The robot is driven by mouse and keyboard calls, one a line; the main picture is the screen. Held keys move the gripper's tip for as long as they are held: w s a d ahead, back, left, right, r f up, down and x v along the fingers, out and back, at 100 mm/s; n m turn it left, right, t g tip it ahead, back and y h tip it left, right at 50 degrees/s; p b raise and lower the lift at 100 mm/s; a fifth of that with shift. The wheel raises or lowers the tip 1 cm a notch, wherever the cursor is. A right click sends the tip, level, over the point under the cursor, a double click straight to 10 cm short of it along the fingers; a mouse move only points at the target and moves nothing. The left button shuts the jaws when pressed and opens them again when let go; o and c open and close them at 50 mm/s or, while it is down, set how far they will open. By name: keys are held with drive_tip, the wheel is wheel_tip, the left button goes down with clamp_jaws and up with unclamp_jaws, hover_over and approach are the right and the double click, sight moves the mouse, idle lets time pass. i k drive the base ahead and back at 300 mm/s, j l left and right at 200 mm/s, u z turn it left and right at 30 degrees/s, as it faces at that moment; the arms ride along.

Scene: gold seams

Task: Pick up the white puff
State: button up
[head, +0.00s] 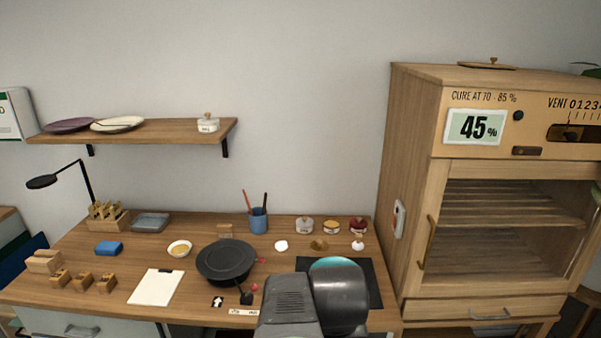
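A small white rounded thing (281,246), which may be the white puff, lies on the wooden desk (205,262) right of the black round turntable. A second small white thing (358,246) lies further right, near the jars, and could also be the puff; at this size I cannot tell which. My own arm rises at the bottom centre, over the front of the desk and the dark mat (368,280). My gripper's fingers do not show, so its opening and any hold are hidden.
A black turntable (225,260) stands mid-desk. Jars (331,227), a blue cup with sticks (258,221) and a brown lump (319,244) surround the white things. A white sheet (156,287) lies left. A tall wooden cabinet (412,190) blocks the right; a shelf (165,131) hangs above.

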sight(357, 245)
drive_tip(key=i+l+u, duration=0.15)
drive_tip(key=l, duration=0.2)
drive_tip(key=i+l+u, duration=0.15)
drive_tip(key=l, duration=0.2)
drive_tip(key=i+l+u, duration=0.1)
drive_tip(key=l, duration=0.25)
drive_tip(key=i, duration=0.1)
